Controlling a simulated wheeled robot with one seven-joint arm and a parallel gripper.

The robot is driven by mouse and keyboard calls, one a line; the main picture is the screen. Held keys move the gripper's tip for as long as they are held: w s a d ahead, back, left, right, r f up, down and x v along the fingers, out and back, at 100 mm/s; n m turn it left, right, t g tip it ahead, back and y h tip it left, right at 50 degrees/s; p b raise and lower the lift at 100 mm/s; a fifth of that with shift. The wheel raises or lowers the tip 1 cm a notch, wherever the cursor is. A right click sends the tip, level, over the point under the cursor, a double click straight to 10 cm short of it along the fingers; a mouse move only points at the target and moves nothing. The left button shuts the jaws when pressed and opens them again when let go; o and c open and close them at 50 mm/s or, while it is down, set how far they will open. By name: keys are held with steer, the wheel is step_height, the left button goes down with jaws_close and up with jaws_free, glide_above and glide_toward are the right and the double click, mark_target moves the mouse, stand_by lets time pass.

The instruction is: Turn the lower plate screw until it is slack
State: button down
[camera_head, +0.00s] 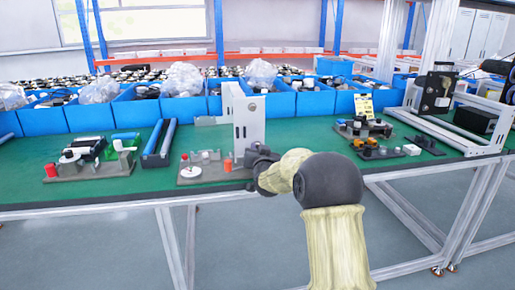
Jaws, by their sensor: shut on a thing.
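A pale grey metal plate (249,117) stands upright on a grey fixture base (203,173) on the green bench, left of the middle in the head view. My gripper (254,156) is at the lower right part of the plate, close against it. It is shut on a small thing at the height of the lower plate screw. The screw itself is hidden by my gripper and too small to make out. Small dark marks show on the plate's face above my gripper.
The fixture base carries an orange cylinder (228,165) and a white disc (190,171). Another fixture (90,168) and a blue-edged tray (159,145) stand left. Blue bins (183,109) line the back.

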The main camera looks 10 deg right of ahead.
steer(key=n, duration=0.4)
steer(key=shift+a+n, duration=0.1)
steer(key=shift+n, duration=0.2)
steer(key=n, duration=0.3)
steer(key=c, duration=1.4)
jaws_free()
steer(key=shift+c, duration=0.2)
steer(key=shift+b, duration=0.3)
steer(key=m+b, duration=0.2)
steer(key=m, duration=0.4)
steer(key=shift+f+b, duration=0.15)
steer(key=shift+b, duration=0.2)
steer(key=m+b, duration=0.1)
steer(key=m, duration=0.1)
steer(key=shift+m, duration=0.9)
steer(key=shift+r, duration=0.2)
